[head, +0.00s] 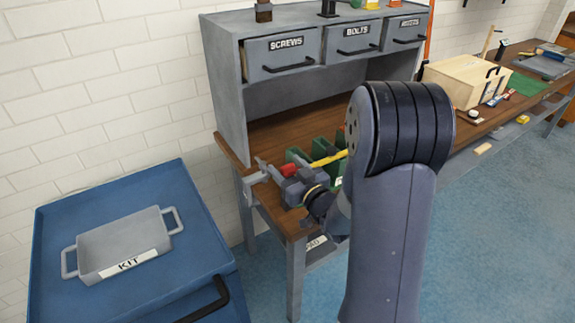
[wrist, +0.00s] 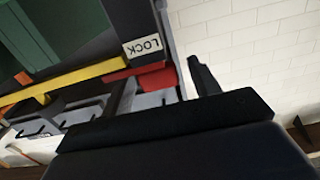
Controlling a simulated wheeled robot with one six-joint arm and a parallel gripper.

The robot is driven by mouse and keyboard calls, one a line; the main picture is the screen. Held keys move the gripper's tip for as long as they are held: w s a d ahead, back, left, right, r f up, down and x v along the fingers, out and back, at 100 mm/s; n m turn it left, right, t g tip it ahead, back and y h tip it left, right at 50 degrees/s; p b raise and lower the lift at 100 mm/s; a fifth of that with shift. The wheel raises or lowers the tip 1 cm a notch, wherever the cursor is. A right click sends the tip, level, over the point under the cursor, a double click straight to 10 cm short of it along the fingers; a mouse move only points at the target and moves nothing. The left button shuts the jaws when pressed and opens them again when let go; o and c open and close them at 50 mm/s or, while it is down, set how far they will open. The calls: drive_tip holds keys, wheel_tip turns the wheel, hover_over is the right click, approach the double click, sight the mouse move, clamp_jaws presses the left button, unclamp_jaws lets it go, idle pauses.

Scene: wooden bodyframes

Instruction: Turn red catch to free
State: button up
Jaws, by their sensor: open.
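The red catch (wrist: 148,76) lies at the edge of a dark block in the wrist view, beside a white label reading LOCK (wrist: 143,45). In the head view the red catch (head: 289,170) sits on a grey fixture at the bench's left end. A yellow bar (wrist: 85,76) runs up to the catch; it also shows in the head view (head: 328,159). My gripper (wrist: 198,78) is open, with one dark finger showing close to the red catch's right end. The other finger cannot be made out, and I cannot tell whether there is contact.
Green upright plates (head: 325,150) stand behind the fixture on the wooden bench. A grey drawer unit (head: 229,95) rises at the back. A blue cart (head: 65,225) with a grey KIT tray (head: 92,247) stands at the left. My arm hides part of the bench.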

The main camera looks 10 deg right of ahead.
drive_tip(key=shift+w+a, duration=0.1)
drive_tip(key=shift+w, duration=0.05)
drive_tip(key=shift+c, duration=0.2)
drive_tip(key=c, duration=0.9)
drive_tip(key=shift+c, duration=0.2)
